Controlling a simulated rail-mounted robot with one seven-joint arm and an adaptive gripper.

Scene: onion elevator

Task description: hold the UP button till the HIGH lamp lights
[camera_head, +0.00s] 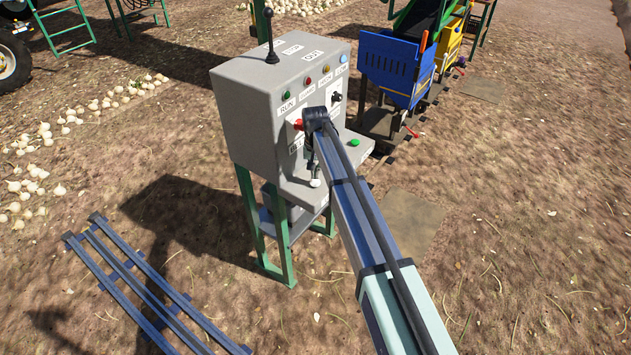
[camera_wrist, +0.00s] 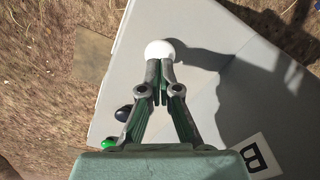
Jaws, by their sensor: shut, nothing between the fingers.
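The grey control box (camera_head: 245,110) stands on green legs. Its sloped face carries a row of small lamps: green, red, yellow (camera_head: 326,69) and blue (camera_head: 343,58). Labels below are small; I cannot be sure which reads HIGH, and no lamp clearly glows. My gripper (camera_wrist: 161,68) is shut and empty, its tips at a white round knob (camera_wrist: 158,50) above the grey shelf; touching or just above it, I cannot tell. The knob also shows in the head view (camera_head: 316,182). A green button (camera_head: 355,142) sits on the shelf at right. No UP label is readable; my arm hides part of the panel.
A black-knobbed lever (camera_head: 270,40) rises from the box top. A red button (camera_head: 298,124) and a black knob (camera_head: 337,97) are on the face. Blue (camera_head: 385,70) and yellow bins stand behind right. Rails (camera_head: 145,285) lie at front left. Onions lie on the ground at left.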

